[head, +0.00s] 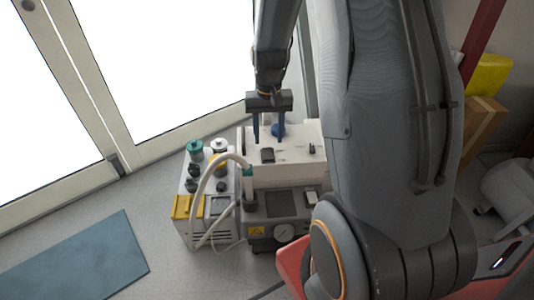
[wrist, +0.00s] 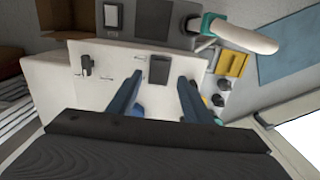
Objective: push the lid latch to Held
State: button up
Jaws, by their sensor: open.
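The white compressor housing (head: 290,172) has a flat top that also shows in the wrist view (wrist: 112,92). A small dark upright latch (head: 312,149) stands near its right side; in the wrist view the latch (wrist: 86,66) is at upper left, with small marks beside it that are too small to read. A wider dark block (head: 267,156) sits on the same top, and it shows in the wrist view (wrist: 159,70). My gripper (head: 268,138) points down over the top near this block, with its two blue fingers (wrist: 159,84) apart and nothing between them. The gripper is left of the latch in the head view, apart from it.
A pale hose (head: 205,190) arches in front of the housing. A dark unit with a gauge (head: 284,233) is in front. A blue mat (head: 85,262) lies on the floor.

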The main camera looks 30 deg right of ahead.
aim_at(268, 156)
notch_tip(268, 156, down, 7)
jog(key=shift+r+b, duration=0.15)
jog(key=shift+b, duration=0.3)
jog(key=shift+c, duration=0.4)
